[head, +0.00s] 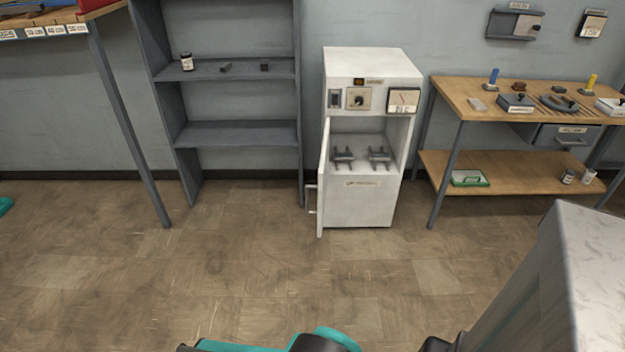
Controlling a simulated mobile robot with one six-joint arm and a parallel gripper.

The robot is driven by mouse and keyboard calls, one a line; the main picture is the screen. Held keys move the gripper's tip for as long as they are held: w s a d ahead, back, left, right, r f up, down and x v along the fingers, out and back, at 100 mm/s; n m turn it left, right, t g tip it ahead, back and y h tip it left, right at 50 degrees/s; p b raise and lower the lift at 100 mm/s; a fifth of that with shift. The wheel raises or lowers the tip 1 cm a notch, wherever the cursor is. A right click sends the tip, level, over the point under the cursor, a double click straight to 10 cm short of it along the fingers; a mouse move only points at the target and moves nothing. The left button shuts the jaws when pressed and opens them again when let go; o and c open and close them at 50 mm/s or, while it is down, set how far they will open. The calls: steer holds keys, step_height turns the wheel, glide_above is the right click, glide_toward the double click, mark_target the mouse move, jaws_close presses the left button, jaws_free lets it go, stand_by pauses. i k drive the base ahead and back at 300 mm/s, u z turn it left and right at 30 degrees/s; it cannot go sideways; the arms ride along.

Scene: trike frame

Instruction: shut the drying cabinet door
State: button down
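The white drying cabinet (364,205) stands on the floor against the back wall, with a switch, a dial and a gauge on its upper front. Its door (323,182) stands open at the left side, swung out towards me and seen nearly edge-on. The door's handle (311,199) sticks out to the left. Inside the open compartment are two dark grey parts (344,155) (379,155) side by side. Teal and black parts of my arm show at the bottom edge. My gripper's fingers do not show, and my arm is well apart from the door.
A grey shelf unit (238,134) stands left of the cabinet, close to the open door. A wooden workbench (455,92) with tools stands to the right. A pale grey block-like shape (600,270) fills the lower right. The floor (270,265) before the cabinet is clear.

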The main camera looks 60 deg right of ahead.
mark_target(322, 186)
steer(key=z, duration=0.35)
steer(key=i, duration=1)
